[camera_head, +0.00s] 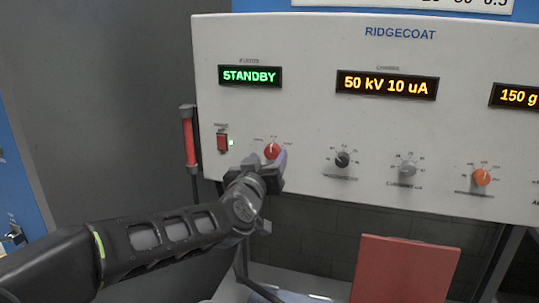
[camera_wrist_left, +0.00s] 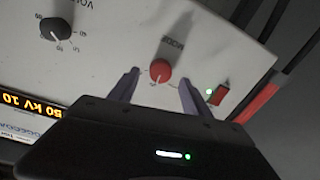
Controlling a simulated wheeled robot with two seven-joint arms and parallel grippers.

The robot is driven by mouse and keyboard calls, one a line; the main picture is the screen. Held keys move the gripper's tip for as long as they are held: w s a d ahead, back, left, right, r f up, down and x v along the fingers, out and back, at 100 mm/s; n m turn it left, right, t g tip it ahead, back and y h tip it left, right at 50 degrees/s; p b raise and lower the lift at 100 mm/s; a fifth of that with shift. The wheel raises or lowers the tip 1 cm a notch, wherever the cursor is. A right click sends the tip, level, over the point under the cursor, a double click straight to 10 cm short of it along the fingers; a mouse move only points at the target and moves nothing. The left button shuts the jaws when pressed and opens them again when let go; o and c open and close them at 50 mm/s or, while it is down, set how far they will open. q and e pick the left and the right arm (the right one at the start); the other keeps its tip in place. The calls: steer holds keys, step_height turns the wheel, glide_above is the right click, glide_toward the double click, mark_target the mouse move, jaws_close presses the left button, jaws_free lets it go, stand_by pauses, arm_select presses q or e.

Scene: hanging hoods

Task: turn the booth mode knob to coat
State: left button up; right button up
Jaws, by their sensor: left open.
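The red mode knob (camera_head: 272,151) is on the white control panel, below the green STANDBY display (camera_head: 250,76). It also shows in the left wrist view (camera_wrist_left: 160,70), next to the word MODE. Its white pointer mark points roughly up in the head view; the small position labels are too blurred to read. My left gripper (camera_head: 278,165) is in front of the panel at the knob. In the left wrist view its two fingers (camera_wrist_left: 155,86) are apart, one on each side of the knob, with gaps to it. My right gripper is out of view.
A red switch (camera_head: 222,142) with a green light is left of the knob. A black knob (camera_head: 342,160), a grey knob (camera_head: 407,169) and an orange knob (camera_head: 482,177) are to the right. A red upright handle (camera_head: 189,138) stands at the panel's left edge. A red board (camera_head: 404,270) is below.

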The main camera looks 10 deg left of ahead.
mark_target(272, 152)
arm_select(q)
steer(key=shift+w, duration=1.35)
jaws_close()
